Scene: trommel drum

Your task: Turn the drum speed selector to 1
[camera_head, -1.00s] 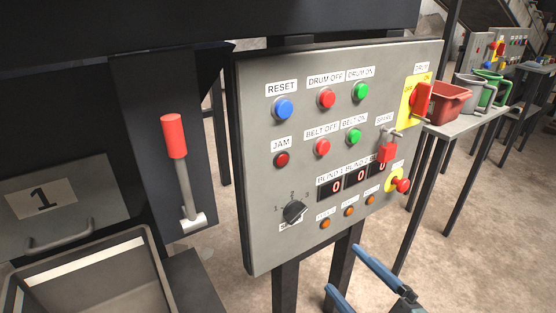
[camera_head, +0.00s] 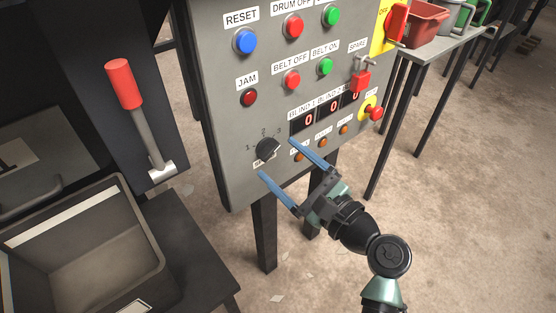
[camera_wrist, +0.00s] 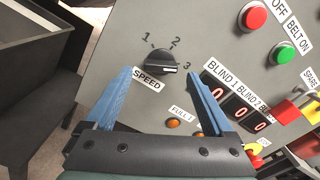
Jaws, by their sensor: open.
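The drum speed selector is a black rotary knob (camera_head: 267,149) low on the left of the grey control panel; it also shows in the wrist view (camera_wrist: 160,62). Marks 1, 2 and 3 are printed around it, with a SPEED label below. Its pale pointer line appears turned toward 3. My gripper (camera_head: 277,157) has two blue fingers spread wide, with nothing between them. In the wrist view its fingertips (camera_wrist: 160,76) lie to the lower left and lower right of the knob. I cannot tell whether either touches the panel; the knob is not gripped.
The panel (camera_head: 225,110) carries push buttons, red displays (camera_head: 309,120), small orange lamps (camera_head: 299,156) and a red emergency knob (camera_head: 376,113). A red-handled lever (camera_head: 124,84) and an open bin (camera_head: 75,250) stand left.

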